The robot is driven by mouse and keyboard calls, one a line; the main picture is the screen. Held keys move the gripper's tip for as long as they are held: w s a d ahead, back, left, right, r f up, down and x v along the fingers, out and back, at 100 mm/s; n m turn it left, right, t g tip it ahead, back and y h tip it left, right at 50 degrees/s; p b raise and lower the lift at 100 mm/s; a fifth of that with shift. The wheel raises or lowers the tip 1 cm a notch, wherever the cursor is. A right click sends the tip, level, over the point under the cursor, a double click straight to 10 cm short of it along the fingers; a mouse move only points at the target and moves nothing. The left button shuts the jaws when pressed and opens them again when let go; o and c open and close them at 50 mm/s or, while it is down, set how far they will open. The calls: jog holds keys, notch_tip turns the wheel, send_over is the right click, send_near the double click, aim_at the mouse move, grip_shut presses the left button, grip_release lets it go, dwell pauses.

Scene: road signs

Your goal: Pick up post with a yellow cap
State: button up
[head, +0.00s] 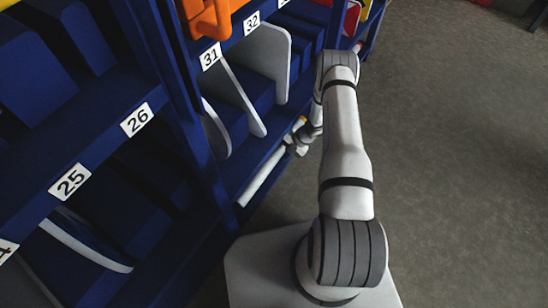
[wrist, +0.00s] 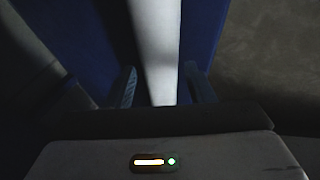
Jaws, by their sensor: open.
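A long white post (head: 262,176) lies along the lowest blue shelf in the head view. In the wrist view the white post (wrist: 156,45) runs from the top edge down between the two fingers of my gripper (wrist: 160,86). The fingers are open, one on each side of the post, with a gap on both sides. The post's lower part is hidden by the gripper body, and no cap shows there.
The blue shelf rack (head: 188,150) fills the left, with numbered labels such as 26 (head: 137,120). White panels (head: 268,60) and orange objects (head: 208,18) sit on shelves above the post. The grey floor (head: 450,130) to the right is clear.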

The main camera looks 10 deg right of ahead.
aim_at(274, 158)
jog(key=x, duration=0.2)
jog(key=shift+a+f, duration=0.25)
jog(key=shift+f, duration=0.05)
jog(key=shift+c, duration=0.3)
jog(key=c, duration=1)
